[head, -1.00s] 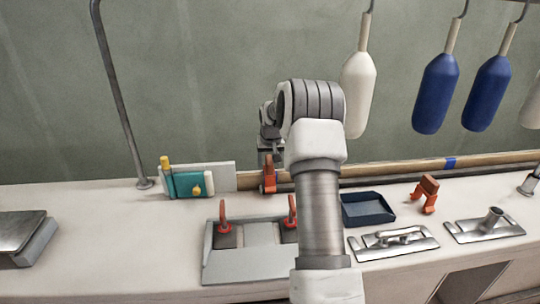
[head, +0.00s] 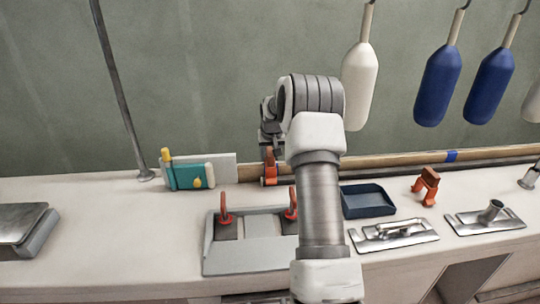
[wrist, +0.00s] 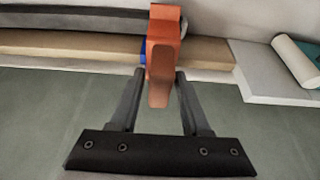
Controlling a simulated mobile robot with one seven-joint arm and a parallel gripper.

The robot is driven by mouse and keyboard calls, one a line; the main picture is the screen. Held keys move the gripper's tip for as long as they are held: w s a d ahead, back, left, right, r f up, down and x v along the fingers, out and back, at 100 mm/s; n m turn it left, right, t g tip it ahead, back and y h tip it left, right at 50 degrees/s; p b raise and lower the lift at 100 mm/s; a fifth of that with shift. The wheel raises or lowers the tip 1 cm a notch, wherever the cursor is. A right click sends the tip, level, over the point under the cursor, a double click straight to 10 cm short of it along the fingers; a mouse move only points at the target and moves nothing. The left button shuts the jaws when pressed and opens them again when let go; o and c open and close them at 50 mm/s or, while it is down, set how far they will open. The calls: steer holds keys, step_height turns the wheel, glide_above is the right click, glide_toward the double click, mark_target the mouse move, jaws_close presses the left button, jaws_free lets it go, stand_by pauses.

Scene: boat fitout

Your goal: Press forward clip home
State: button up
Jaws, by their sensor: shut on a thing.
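My gripper (wrist: 158,78) is shut on an orange clip (wrist: 163,42), which sits between its two dark fingers in the wrist view. The clip also shows in the head view (head: 270,168), below my gripper (head: 270,150), at the wooden rail (head: 390,165) along the back of the bench. In the wrist view the clip overlaps the wooden rail, and a blue band (wrist: 143,50) on the rail shows just beside it. Whether the clip is fully seated on the rail cannot be told. A second orange clip (head: 427,187) stands on the bench to the right.
A grey fixture (head: 240,266) with two red toggle handles stands in front. A dark blue tray (head: 368,202) and metal fittings (head: 392,236) lie right. A white board (head: 225,165) with teal items is left of the clip. Another blue band (head: 450,156) marks the rail.

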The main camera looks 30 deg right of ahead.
jaws_close()
steer(key=shift+s+f+b, duration=0.15)
steer(key=shift+f+b, duration=0.35)
steer(key=shift+f, duration=0.35)
stand_by(0.5)
steer(key=o, duration=0.6)
jaws_free()
steer(key=shift+f, duration=0.15)
steer(key=o, duration=0.3)
steer(key=shift+r, duration=0.2)
steer(key=shift+r, duration=0.1)
